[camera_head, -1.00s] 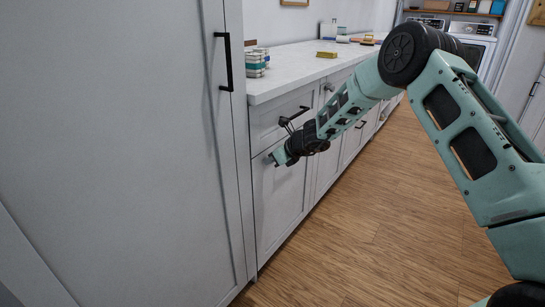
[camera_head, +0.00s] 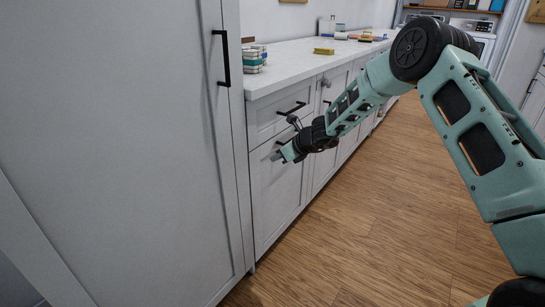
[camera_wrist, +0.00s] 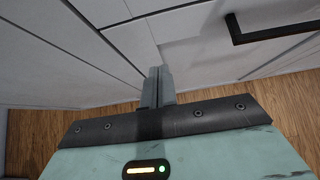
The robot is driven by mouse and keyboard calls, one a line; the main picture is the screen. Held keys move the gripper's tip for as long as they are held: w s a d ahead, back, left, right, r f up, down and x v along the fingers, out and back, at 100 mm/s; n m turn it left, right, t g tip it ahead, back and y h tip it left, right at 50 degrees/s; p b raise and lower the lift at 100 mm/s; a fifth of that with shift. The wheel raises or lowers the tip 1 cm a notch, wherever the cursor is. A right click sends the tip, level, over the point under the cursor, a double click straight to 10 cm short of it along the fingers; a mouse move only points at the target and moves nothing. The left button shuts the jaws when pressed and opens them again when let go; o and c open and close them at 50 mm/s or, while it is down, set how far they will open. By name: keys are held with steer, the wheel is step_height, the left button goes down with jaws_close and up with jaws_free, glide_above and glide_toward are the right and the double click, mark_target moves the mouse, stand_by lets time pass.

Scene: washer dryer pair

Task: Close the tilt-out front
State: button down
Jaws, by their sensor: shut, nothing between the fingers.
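The tilt-out front appears to be the tall white panel (camera_head: 276,205) below a drawer (camera_head: 268,121) in the counter's near cabinet. It looks close to flush in the head view; any small gap is hard to tell. My gripper (camera_head: 280,157) is at the panel's upper part, just below the drawer, and hides some of its top edge. In the wrist view my gripper (camera_wrist: 160,74) has its fingers together and empty, pointing at white cabinet faces. A black bar handle (camera_wrist: 275,30) lies to their right. Whether the fingertips touch the panel cannot be told.
A tall white cabinet (camera_head: 120,150) with a black handle stands close on the left. The white countertop (camera_head: 300,65) carries stacked items and a yellow block. Wooden floor (camera_head: 390,220) is clear to the right of the cabinets.

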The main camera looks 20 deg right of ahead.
steer(key=w+r+v, duration=0.1)
steer(key=v, duration=0.8)
steer(key=s+a+r+n+g, duration=0.3)
steer(key=s+a+n, duration=0.6)
steer(key=s, duration=0.3)
steer(key=s+a+r+n+g, duration=0.3)
steer(key=s+a+r+n, duration=0.1)
steer(key=s+a+n, duration=0.6)
steer(key=s+d+r+n+g+h+p, duration=0.1)
steer(key=s+d+n+h, duration=0.2)
steer(key=s+n, duration=0.8)
steer(key=s+d+n+g+h+p, duration=0.1)
steer(key=s+d+n+h, duration=0.35)
steer(key=s, duration=1.05)
step_height(320, 180, up, 19)
steer(key=a+n+y+p, duration=0.1)
steer(key=a+y+p, duration=0.1)
steer(key=p, duration=1.7)
steer(key=shift+w, duration=0.4)
steer(key=shift+r+n, duration=0.15)
steer(key=shift+n, duration=0.1)
